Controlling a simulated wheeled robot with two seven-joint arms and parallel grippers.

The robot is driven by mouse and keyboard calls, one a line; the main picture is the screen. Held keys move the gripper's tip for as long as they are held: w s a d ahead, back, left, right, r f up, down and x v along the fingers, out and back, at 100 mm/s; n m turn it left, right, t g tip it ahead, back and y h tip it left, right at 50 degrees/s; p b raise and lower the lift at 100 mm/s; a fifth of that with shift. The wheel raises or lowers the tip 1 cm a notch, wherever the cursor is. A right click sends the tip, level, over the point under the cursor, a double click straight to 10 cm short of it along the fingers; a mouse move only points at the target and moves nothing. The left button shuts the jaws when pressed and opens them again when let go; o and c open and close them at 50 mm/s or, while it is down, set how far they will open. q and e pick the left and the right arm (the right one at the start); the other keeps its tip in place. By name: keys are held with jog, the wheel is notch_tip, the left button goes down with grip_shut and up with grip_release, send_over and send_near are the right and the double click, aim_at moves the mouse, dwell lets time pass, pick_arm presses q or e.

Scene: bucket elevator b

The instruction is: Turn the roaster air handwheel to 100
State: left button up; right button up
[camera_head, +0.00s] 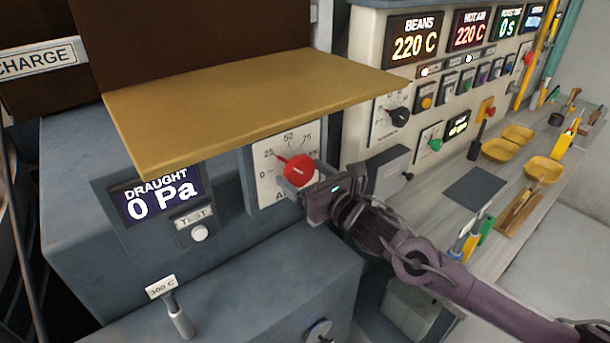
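The red handwheel (299,169) sits on a white dial plate (268,196) on the blue-grey cabinet, under a tan shelf. The plate shows 0, 25, 50 and 75; its right part and most of its lower label are hidden by my gripper. The red pointer is at about 25. My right gripper (308,184) is at the handwheel, its fingers at the wheel's lower and right sides. Whether they press on it is too small to tell. The draught display (158,195) left of the dial reads 0 Pa. My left gripper is not in view.
The tan shelf (250,100) juts out just above the dial. A grey box (388,172) stands right of my gripper. A panel of displays and knobs (440,75) is behind. Yellow trays (544,169) and tools lie on the bench at right. A TEST button (199,233) is below the display.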

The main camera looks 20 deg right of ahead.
jog(key=c, duration=0.7)
